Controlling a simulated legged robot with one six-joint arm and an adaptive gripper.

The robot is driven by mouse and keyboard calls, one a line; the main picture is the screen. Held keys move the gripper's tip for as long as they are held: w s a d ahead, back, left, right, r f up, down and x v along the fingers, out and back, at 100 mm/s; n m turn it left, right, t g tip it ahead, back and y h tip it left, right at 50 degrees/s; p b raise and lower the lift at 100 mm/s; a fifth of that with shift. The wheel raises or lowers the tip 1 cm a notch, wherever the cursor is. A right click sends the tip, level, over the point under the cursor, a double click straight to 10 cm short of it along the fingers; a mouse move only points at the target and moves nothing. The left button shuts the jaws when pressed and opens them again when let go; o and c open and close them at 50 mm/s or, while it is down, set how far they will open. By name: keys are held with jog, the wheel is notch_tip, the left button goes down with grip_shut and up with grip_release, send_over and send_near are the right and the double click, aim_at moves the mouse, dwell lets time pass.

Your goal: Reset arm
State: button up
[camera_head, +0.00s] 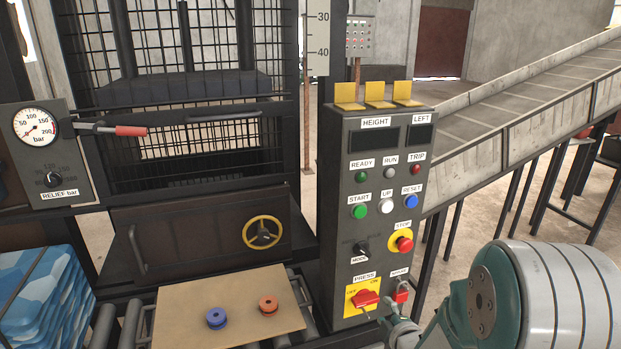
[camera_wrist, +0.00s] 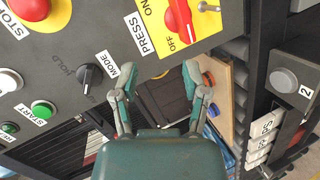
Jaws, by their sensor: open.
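My gripper (camera_wrist: 160,82) is open and empty in the wrist view, its two fingers apart in front of the control panel. In the head view my gripper (camera_head: 400,322) shows partly at the lower right of the panel, close to the red PRESS switch (camera_head: 365,298) and a small red part at its right. Whether it touches them I cannot tell. The PRESS switch (camera_wrist: 178,18) is beyond the fingertips in the wrist view. The grey control panel (camera_head: 346,215) carries a blue RESET button (camera_head: 411,201), a green START button (camera_head: 359,211) and a red STOP button (camera_head: 404,244).
A tan board (camera_head: 200,305) with a blue knob (camera_head: 216,318) and an orange knob (camera_head: 268,304) lies on rollers left of the panel. A yellow handwheel (camera_head: 263,233) is behind it. A conveyor (camera_head: 540,95) slopes up at the right. A gauge (camera_head: 36,127) is at the left.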

jog(key=s+r+m+g, duration=0.2)
jog(key=s+r+m, duration=0.3)
jog(key=s, duration=0.4)
jog(key=s+a+r+m+g+h, duration=0.1)
jog(key=s+r+m+g, duration=0.2)
jog(key=s+r+m, duration=0.3)
jog(key=s+a+r+m+g+h, duration=0.1)
jog(key=s+r+m+g, duration=0.2)
jog(key=s, duration=0.9)
notch_tip(320, 180, up, 2)
jog(key=m, duration=0.2)
jog(key=shift+a+r+m, duration=0.15)
jog(key=shift+m, duration=0.25)
jog(key=shift+w, duration=0.15)
